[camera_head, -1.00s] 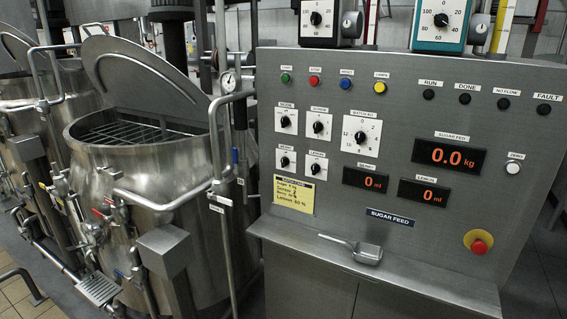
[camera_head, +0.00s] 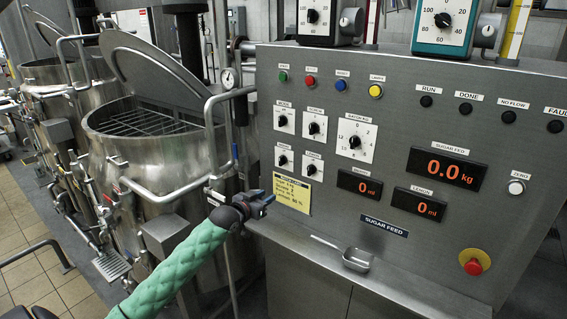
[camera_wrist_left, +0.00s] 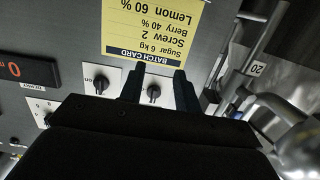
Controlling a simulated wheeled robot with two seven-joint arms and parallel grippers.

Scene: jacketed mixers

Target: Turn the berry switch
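The berry switch (camera_head: 283,158) is a small black knob on a white plate, at the lower left of the panel's knobs in the head view. In the wrist view, which shows the panel upside down, this switch (camera_wrist_left: 154,92) appears between the two fingers. My left gripper (camera_head: 268,198) is in front of the panel, below and a little left of the switch in the head view. Its fingers are open in the wrist view (camera_wrist_left: 159,75); I cannot tell whether they touch the knob. My right gripper is not in view.
The lemon switch (camera_head: 312,167) sits right beside the berry switch. A yellow batch card (camera_head: 292,195) is just below. A metal scoop (camera_head: 356,259) lies on the panel's ledge (camera_head: 400,293). A steel kettle (camera_head: 150,165) with pipes stands to the left.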

